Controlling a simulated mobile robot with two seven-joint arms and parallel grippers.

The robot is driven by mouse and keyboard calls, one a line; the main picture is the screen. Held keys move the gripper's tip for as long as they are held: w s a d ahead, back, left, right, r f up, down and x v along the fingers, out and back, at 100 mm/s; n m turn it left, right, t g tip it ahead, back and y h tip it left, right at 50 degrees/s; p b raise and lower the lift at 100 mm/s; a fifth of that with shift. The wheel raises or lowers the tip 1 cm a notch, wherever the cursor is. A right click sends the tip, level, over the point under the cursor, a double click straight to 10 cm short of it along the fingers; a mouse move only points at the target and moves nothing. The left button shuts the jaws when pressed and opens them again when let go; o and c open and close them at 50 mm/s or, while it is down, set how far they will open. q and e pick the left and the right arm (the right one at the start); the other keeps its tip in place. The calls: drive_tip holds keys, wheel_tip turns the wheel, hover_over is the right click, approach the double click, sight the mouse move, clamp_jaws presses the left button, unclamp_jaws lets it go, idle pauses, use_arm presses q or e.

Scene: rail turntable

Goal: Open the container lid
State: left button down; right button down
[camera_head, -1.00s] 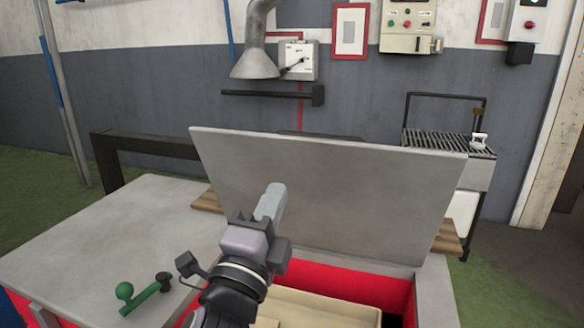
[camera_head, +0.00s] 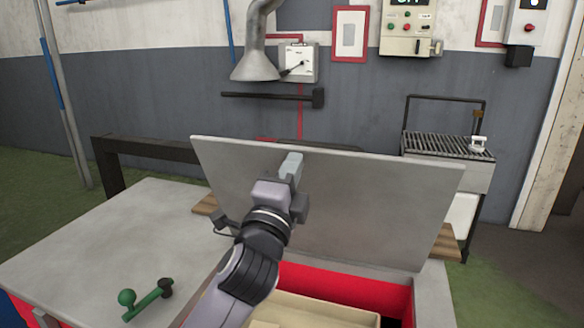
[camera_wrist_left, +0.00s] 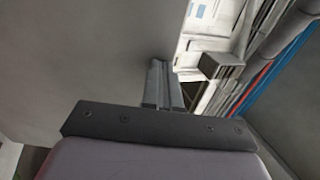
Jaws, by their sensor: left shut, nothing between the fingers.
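The container lid (camera_head: 380,205) is a large grey panel, raised and tilted back over the container. The container (camera_head: 345,288) has red inner walls and an open top below the lid. My left gripper (camera_head: 291,166) is shut and empty, at the inner face of the lid near its upper edge. I cannot tell whether its tip touches the lid. In the left wrist view the shut fingers (camera_wrist_left: 162,85) show beside the grey lid surface (camera_wrist_left: 85,60). My right gripper is not in view.
A grey tabletop (camera_head: 110,245) adjoins the container on the left, with a green-handled lever (camera_head: 150,298) on it. A beige box (camera_head: 320,310) lies inside the container. A dark beam (camera_head: 150,149) stands behind the table, and a grated stand (camera_head: 445,145) is at the right.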

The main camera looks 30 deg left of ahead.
sight(297, 147)
use_arm(q)
drive_tip(key=p+x, duration=0.2)
drive_tip(key=x, duration=0.1)
drive_tip(key=shift+w+r, duration=0.1)
drive_tip(key=shift+r, duration=0.35)
drive_tip(key=f+x, duration=0.1)
drive_tip(key=x, duration=0.6)
drive_tip(key=shift+w+p, duration=0.45)
drive_tip(key=shift+w, duration=0.05)
drive_tip(key=shift+a, duration=0.15)
